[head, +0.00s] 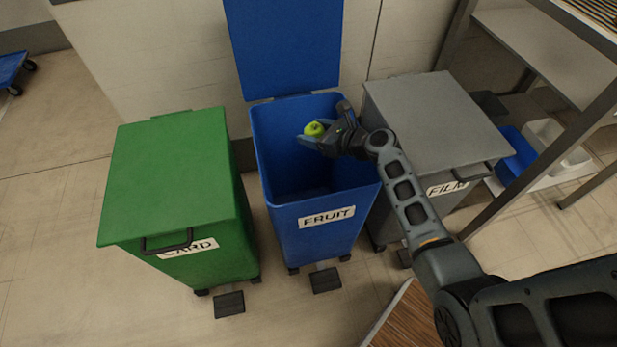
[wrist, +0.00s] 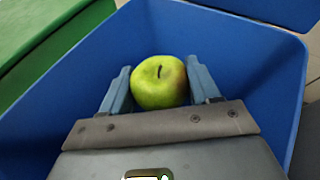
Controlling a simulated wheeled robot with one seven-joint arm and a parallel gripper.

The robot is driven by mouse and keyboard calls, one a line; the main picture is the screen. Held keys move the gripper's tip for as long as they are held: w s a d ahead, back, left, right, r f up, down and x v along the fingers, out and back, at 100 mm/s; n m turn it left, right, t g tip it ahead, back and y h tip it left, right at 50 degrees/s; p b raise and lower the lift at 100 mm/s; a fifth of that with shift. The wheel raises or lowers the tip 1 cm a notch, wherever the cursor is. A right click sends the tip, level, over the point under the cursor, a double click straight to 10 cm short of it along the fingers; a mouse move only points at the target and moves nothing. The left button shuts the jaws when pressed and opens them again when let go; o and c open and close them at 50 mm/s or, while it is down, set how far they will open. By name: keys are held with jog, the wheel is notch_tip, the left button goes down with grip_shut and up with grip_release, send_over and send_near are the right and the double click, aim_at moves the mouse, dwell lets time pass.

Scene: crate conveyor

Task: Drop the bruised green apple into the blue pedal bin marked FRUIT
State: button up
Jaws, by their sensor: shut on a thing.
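The green apple (head: 314,129) is held between the fingers of my gripper (head: 312,135), over the open mouth of the blue bin. In the wrist view the apple (wrist: 159,82) sits between the two fingers, stem up, with a brownish-red patch on its right side. The blue pedal bin (head: 318,243) has a white FRUIT label on its front, and its lid (head: 285,45) stands raised at the back. In the wrist view the bin's blue walls (wrist: 60,110) surround the gripper. What lies at the bin's bottom is not clear.
A green CARD bin (head: 170,180) with its lid shut stands to the left. A grey FILM bin (head: 437,115) with its lid shut stands to the right, behind my arm. A shelf rack (head: 545,130) is further right. A wall is behind the bins.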

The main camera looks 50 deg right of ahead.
jog(key=o, duration=1.2)
jog(key=shift+c, duration=0.2)
jog(key=p+v, duration=0.1)
jog(key=v, duration=0.6)
jog(key=shift+s+r+p, duration=0.25)
jog(key=shift+s+p, duration=0.05)
jog(key=shift+s, duration=0.05)
jog(key=shift+s, duration=0.1)
